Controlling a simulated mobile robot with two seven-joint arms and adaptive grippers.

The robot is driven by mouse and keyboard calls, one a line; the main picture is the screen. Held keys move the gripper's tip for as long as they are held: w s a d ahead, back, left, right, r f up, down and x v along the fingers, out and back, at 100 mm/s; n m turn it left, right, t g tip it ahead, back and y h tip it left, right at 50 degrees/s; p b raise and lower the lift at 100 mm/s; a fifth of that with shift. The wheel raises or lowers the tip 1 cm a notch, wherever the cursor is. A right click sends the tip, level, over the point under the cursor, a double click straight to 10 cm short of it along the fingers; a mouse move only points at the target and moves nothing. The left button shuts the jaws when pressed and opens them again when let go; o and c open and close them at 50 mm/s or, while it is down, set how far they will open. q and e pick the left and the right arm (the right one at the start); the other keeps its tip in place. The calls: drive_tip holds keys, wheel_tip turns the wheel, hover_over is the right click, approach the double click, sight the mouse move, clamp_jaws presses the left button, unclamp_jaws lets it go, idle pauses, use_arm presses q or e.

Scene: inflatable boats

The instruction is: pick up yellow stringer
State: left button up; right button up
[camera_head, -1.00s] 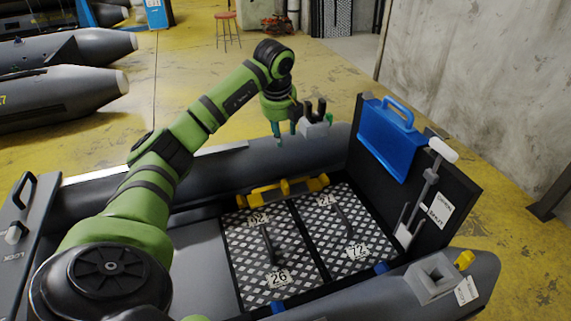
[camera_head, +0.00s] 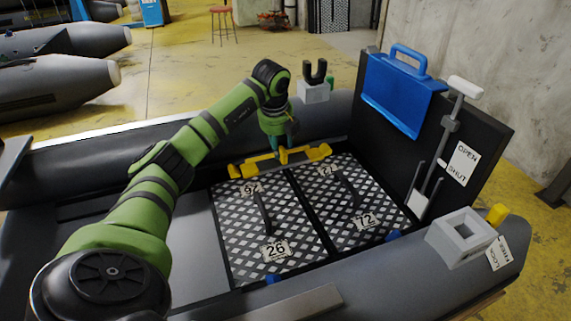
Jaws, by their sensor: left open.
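The yellow stringer (camera_head: 312,154) is a long yellow bar lying along the far side of the boat floor, beside the grey tube. My left gripper (camera_head: 282,150) reaches down over its middle with teal fingers pointing down. The gripper is open, and its fingertips are at or just behind the bar; I cannot tell whether they touch it. The middle of the bar is partly hidden by the gripper. My right gripper is not in view.
Two patterned floor panels (camera_head: 262,224) with black handles lie in front of the stringer. A grey block with a black fork (camera_head: 314,91) sits on the far tube. A black transom (camera_head: 482,132) with a blue plate (camera_head: 396,92) stands at right. A grey square socket (camera_head: 461,237) sits on the near tube.

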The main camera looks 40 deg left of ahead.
use_arm(q)
drive_tip(key=x, duration=0.2)
drive_tip(key=shift+f, duration=0.3)
clamp_jaws()
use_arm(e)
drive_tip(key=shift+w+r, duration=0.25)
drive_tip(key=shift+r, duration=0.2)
use_arm(q)
drive_tip(key=shift+r, duration=0.15)
drive_tip(key=shift+r, duration=0.2)
wheel_tip(320, 180, up, 4)
drive_tip(key=shift+w+a+f+p, duration=0.1)
drive_tip(key=shift+p, duration=0.25)
drive_tip(key=s+d+r, duration=0.1)
drive_tip(key=d+r, duration=0.2)
drive_tip(key=d, duration=0.2)
drive_tip(key=s+d+r+p, duration=0.1)
drive_tip(key=s+d+r, duration=0.1)
drive_tip(key=d, duration=0.4)
drive_tip(key=shift+v, duration=0.85)
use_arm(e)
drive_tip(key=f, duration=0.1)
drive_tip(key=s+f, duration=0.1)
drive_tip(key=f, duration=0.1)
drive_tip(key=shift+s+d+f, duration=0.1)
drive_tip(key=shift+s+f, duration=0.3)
